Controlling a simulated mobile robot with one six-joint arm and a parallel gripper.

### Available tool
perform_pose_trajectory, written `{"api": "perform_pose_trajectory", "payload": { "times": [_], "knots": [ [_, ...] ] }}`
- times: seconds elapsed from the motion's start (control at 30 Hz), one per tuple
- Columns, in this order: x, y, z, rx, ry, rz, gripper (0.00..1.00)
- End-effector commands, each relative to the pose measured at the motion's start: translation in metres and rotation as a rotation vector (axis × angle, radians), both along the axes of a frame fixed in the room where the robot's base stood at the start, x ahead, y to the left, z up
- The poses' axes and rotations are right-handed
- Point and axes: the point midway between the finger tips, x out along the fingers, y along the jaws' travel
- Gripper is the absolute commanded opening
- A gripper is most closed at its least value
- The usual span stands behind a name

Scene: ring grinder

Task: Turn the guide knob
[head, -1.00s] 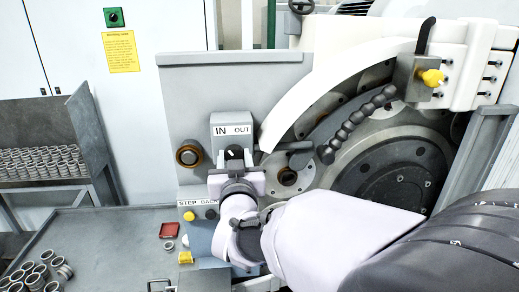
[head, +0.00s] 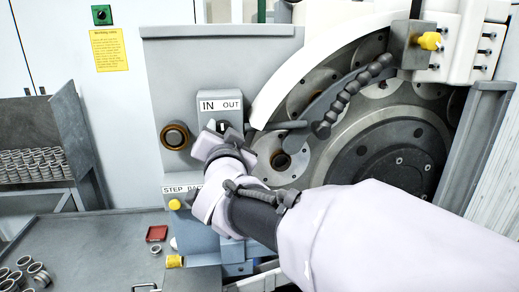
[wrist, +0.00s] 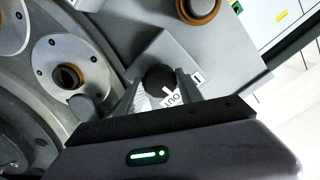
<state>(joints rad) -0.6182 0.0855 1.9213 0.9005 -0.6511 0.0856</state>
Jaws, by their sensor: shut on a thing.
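The guide knob (head: 222,127) is a small dark knob with a white mark, under the IN / OUT label (head: 221,105) on a grey box on the machine's front. In the head view its white mark points about straight up, and my gripper hides part of it. My gripper (head: 219,130) reaches it from below and is turned at an angle. In the wrist view the round dark knob (wrist: 160,78) sits between the two fingers of my gripper (wrist: 161,84), which is shut on it. Part of the label shows beside the right finger.
A yellow button (head: 175,204) is below, by the STEP BACK label. A lever (head: 278,125) and the grinder's round plates (head: 390,160) are close on the right.

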Motion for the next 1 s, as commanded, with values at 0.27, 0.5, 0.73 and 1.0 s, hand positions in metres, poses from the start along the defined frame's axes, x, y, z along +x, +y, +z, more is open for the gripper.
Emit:
{"api": "perform_pose_trajectory", "payload": {
  "times": [0.27, 0.5, 0.73, 1.0],
  "knots": [
    [0.0000, 0.0000, -0.0039, 0.248, 0.064, 0.001, 0.03],
    [-0.0001, -0.0001, -0.0026, 0.432, 0.112, 0.000, 0.03],
    [-0.0001, 0.0000, -0.0013, 0.558, 0.145, 0.000, 0.03],
    [0.0000, 0.0000, -0.0001, 0.631, 0.164, 0.000, 0.03]
  ]
}}
